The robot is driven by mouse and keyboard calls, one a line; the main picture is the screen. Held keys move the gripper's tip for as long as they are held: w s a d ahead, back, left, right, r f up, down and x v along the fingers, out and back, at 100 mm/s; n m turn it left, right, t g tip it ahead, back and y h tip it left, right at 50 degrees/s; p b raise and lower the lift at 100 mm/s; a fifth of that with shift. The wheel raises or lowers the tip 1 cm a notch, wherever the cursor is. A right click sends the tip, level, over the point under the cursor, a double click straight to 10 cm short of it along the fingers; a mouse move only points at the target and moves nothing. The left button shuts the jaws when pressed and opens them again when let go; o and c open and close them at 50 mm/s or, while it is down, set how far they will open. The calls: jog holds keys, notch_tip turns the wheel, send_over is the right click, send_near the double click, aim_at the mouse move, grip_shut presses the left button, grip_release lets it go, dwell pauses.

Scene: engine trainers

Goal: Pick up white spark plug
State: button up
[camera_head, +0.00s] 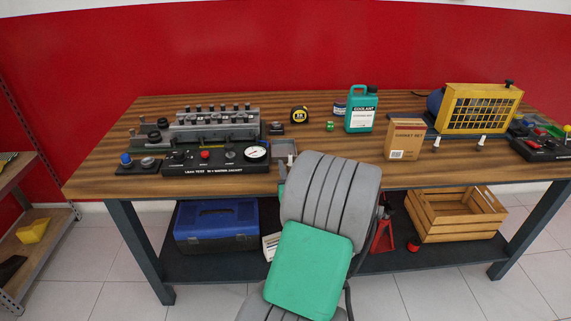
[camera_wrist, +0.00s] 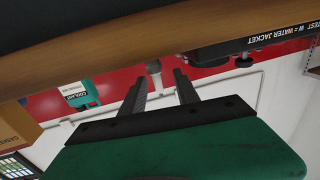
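Two small spark plugs with white upper parts stand on the wooden bench at the right in the head view, the left one (camera_head: 436,144) beside the gasket box and the right one (camera_head: 480,143) in front of the yellow unit. In the wrist view my gripper (camera_wrist: 159,76) is open, its two dark fingers apart with nothing held. A pale grey upright piece (camera_wrist: 153,68) shows beyond and between the fingertips, near the bench edge; I cannot tell whether it is a spark plug.
The bench (camera_head: 110,178) holds a leak-test panel (camera_head: 215,168) at left, a coolant jug (camera_head: 361,112), a gasket box (camera_head: 404,140) and a yellow caged unit (camera_head: 480,108). A blue toolbox (camera_head: 216,226) and wooden crate (camera_head: 455,217) are on the lower shelf.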

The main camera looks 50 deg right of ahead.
jog(key=p+x, duration=0.1)
jog(key=x, duration=0.4)
jog(key=shift+w+d+r+p, duration=0.1)
jog(key=shift+d+r+p, duration=0.1)
jog(key=shift+d+p, duration=0.2)
grip_shut()
